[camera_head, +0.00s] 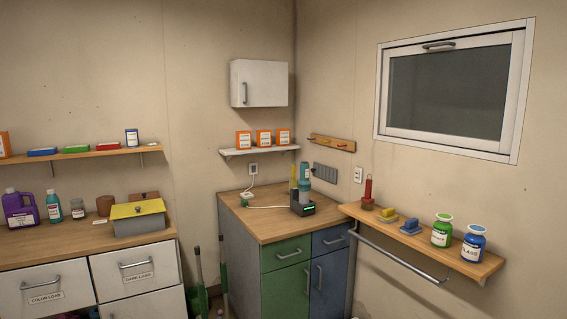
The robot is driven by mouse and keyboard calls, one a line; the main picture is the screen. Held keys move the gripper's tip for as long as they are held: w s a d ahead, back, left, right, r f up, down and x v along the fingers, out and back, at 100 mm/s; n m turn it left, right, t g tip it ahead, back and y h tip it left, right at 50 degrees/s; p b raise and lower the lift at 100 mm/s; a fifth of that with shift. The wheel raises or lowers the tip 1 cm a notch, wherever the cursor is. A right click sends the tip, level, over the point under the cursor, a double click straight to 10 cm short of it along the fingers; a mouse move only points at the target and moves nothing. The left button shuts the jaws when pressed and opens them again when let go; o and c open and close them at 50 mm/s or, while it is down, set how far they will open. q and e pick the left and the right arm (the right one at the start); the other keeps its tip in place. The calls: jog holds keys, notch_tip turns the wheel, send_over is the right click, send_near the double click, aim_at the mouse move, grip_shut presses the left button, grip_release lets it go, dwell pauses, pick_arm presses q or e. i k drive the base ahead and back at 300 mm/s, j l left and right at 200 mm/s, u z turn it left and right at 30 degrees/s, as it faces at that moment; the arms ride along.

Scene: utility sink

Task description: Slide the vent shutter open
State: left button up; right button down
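I cannot tell for certain which thing is the vent shutter. A small grey ribbed panel (324,172) is on the wall behind the wooden-topped cabinet, partly hidden by a teal and dark device (304,190). A white-framed window or hatch (448,95) with a dark pane is on the right wall. It has a dark handle (438,45) at its top edge, and it looks closed. Neither of my grippers is in view.
A wooden shelf (345,210) with jars (473,245), sponges and a red tool juts from the right wall, with a rail (400,264) below. Counter with bottles (54,207) stands left. A white cabinet (259,83) and loaded shelf (283,148) hang in the corner.

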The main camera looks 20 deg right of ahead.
aim_at(314, 169)
jog(key=i+l+u, duration=0.25)
jog(key=i, duration=0.5)
jog(key=i+l+u, duration=0.2)
jog(key=i+l, duration=0.4)
jog(key=i, duration=0.15)
jog(key=i+l+u, duration=0.25)
jog(key=i+l, duration=0.3)
jog(key=i, duration=0.15)
